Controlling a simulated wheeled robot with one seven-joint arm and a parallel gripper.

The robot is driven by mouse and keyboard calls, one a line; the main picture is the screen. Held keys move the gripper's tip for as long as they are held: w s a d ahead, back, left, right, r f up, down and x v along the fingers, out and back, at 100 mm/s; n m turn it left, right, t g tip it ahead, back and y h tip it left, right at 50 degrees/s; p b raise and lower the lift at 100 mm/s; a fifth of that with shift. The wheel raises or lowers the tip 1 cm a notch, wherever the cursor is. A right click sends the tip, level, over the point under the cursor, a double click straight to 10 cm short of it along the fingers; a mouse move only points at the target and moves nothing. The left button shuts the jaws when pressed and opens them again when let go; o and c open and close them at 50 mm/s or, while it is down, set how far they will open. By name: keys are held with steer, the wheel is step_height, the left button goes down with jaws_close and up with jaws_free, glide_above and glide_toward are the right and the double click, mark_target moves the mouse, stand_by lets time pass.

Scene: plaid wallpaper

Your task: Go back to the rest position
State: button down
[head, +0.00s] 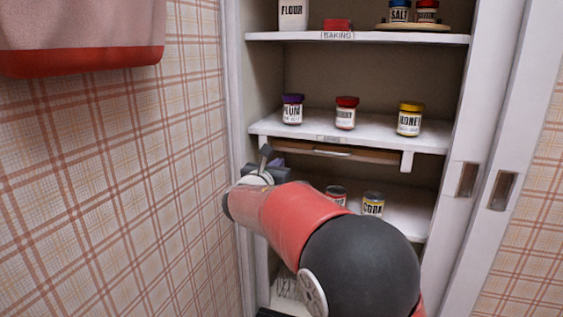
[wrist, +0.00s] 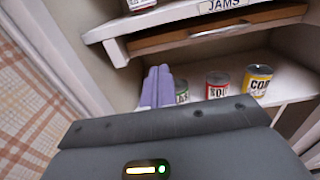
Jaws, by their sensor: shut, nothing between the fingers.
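My gripper (wrist: 157,84) shows in the wrist view with its two pale purple fingers together and nothing between them. In the head view the gripper (head: 277,163) is at the left side of the open pantry, just under the left end of the jam shelf (head: 270,124). My red and dark grey arm reaches up to it from the lower right and hides part of the lower shelves. The fingertips appear in front of the left part of the can shelf (wrist: 285,83); I cannot tell how far they are from it.
Several cans, one soup-like (wrist: 217,84) and one yellow-banded (wrist: 256,80), stand close right of the fingers. A wooden drawer (wrist: 215,33) hangs under the jam shelf. Plum (head: 292,112), red-lidded (head: 345,115) and honey (head: 409,121) jars stand above. Plaid wall (head: 110,190) lies left.

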steer(key=s+d+f+m+g+h, duration=0.1)
steer(key=s+d+f+m+g, duration=0.2)
steer(key=s+d+m+g, duration=1.1)
steer(key=s+f+m+t+y, duration=0.1)
steer(key=s+f+m+y, duration=0.2)
steer(key=s+m, duration=0.6)
steer(key=s+d+f+m+t+y+p, duration=0.1)
steer(key=s+f+m+y, duration=0.3)
steer(key=s, duration=1.5)
steer(key=f+m, duration=0.1)
steer(key=m, duration=0.3)
steer(key=shift+s+d+f+m+t, duration=0.2)
steer(key=shift+f+m+t, duration=0.1)
steer(key=shift+m, duration=0.1)
